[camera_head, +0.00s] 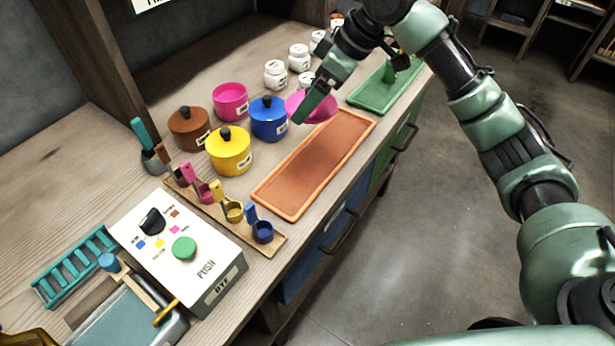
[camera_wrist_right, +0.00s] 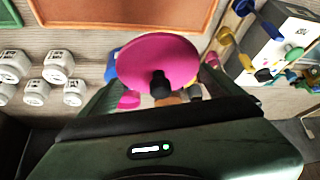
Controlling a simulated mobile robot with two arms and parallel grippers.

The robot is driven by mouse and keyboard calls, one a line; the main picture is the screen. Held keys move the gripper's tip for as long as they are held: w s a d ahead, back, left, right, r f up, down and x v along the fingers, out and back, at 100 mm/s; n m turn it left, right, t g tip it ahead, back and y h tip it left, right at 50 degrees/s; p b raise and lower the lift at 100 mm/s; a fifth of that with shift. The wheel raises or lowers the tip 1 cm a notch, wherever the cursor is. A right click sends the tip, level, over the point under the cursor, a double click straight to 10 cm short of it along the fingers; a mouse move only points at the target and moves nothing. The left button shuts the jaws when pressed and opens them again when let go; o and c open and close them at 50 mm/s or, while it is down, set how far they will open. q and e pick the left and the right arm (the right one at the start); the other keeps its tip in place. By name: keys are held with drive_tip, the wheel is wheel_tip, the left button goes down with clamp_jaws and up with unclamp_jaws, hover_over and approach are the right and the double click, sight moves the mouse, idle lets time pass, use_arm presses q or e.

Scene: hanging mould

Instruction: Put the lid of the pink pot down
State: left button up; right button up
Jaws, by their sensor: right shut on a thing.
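The pink pot (camera_head: 230,102) stands open on the bench behind the blue and yellow pots. Its pink lid (camera_head: 312,108) is in my right gripper (camera_head: 316,98), to the right of the blue pot and near the far end of the orange tray (camera_head: 312,165). In the right wrist view the lid (camera_wrist_right: 158,58) shows as a round pink disc with a black knob (camera_wrist_right: 160,84) between the fingers. The gripper is shut on the lid by this knob. Whether the lid touches the bench cannot be told. My left gripper is not in view.
Lidded blue (camera_head: 268,120), yellow (camera_head: 229,153) and brown (camera_head: 188,130) pots stand close by. White jars (camera_head: 275,74) line the back. A green tray (camera_head: 375,92) lies beyond the empty orange tray. Measuring scoops (camera_head: 262,232) and a control box (camera_head: 180,245) are in front.

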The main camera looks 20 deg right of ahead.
drive_tip(key=shift+w+a+r+n, duration=0.1)
drive_tip(key=shift+w+r+n, duration=0.15)
drive_tip(key=shift+w+n, duration=0.2)
wheel_tip(320, 180, down, 14)
drive_tip(key=shift+a+f, duration=0.1)
drive_tip(key=shift+f, duration=2.65)
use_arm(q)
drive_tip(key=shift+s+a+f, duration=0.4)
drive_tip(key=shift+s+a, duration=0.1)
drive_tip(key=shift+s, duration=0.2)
